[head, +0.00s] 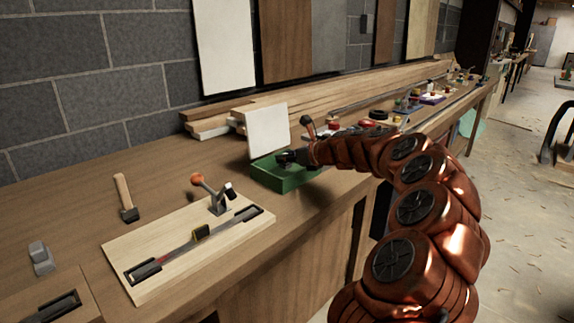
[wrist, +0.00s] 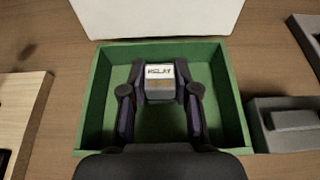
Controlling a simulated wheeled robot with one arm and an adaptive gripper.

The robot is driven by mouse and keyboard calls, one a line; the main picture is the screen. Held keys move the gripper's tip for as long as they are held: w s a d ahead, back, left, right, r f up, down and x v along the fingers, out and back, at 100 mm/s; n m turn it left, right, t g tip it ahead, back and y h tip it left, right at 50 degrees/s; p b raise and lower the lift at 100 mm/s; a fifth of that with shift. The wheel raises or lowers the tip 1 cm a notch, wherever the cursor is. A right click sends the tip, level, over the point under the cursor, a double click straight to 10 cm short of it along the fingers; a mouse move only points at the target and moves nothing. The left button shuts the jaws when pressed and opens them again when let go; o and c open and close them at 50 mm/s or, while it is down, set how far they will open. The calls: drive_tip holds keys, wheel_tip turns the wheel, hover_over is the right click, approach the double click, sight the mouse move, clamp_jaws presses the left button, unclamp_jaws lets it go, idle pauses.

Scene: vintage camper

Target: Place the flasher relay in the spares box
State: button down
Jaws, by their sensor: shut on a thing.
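Whether the relay touches the box floor I cannot tell. In the head view my gripper (head: 287,158) is at the green box (head: 268,178), below the upright white lid (head: 262,130); the relay is too small to make out there.
A pale board with an orange-knobbed lever clamp (head: 212,190) lies left of the box. A hammer (head: 125,198) lies farther left. A grey block-shaped thing (wrist: 290,122) stands close to the box's right side. Planks (head: 330,93) lie along the wall behind.

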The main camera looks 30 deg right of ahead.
drive_tip(key=shift+f, duration=1.1)
drive_tip(key=c, duration=0.9)
unclamp_jaws()
drive_tip(key=shift+f, duration=0.1)
drive_tip(key=shift+o, duration=0.2)
drive_tip(key=shift+s+d+r, duration=0.15)
drive_tip(key=shift+s+r, duration=0.15)
drive_tip(key=shift+s, duration=0.05)
drive_tip(key=v, duration=1.1)
drive_tip(key=shift+s, duration=0.1)
